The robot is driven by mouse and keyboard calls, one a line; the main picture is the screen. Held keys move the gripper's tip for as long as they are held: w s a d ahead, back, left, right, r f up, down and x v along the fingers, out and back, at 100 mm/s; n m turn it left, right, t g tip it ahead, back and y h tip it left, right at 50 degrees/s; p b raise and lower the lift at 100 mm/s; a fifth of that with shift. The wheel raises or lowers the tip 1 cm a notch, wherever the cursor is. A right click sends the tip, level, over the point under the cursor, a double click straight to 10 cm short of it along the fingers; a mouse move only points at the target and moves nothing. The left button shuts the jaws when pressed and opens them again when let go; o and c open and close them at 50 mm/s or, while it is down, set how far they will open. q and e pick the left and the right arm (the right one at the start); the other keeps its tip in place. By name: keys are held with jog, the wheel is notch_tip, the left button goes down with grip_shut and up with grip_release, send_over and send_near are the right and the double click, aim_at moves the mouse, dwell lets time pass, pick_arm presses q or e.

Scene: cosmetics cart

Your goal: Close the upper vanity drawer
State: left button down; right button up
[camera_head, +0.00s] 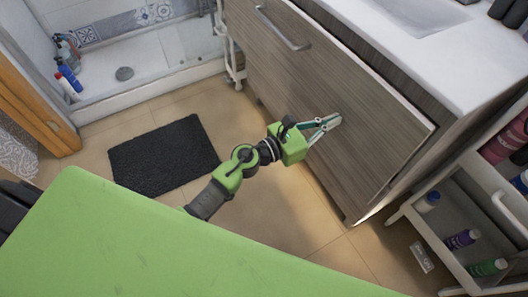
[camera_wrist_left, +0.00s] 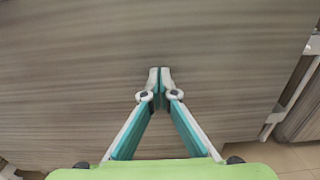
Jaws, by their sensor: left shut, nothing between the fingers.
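The upper vanity drawer (camera_head: 355,85) has a wood-grain front with a metal bar handle (camera_head: 283,28) near its upper left. Its top edge stands out from the cabinet under the white counter, leaving a gap, so it is partly open. My left gripper (camera_head: 335,121) is shut and empty, with its fingertips at the right half of the drawer front, below the top edge. In the left wrist view the closed fingertips (camera_wrist_left: 160,74) point at the wood-grain front (camera_wrist_left: 70,60); I cannot tell whether they touch. My right gripper is out of view.
A white cart (camera_head: 440,225) with bottles stands close on the right of the vanity. The white counter (camera_head: 410,50) with a basin lies above the drawer. A dark mat (camera_head: 163,155) lies on the tiled floor at left; floor beside it is clear. A shower tray (camera_head: 130,85) is behind.

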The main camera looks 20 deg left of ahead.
pick_arm(q)
jog(key=b+x, duration=0.1)
jog(key=x, duration=0.8)
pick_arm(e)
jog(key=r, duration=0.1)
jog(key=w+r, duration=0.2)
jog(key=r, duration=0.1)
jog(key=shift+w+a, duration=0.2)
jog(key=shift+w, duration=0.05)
pick_arm(q)
jog(key=shift+r, duration=0.25)
jog(key=shift+a, duration=0.1)
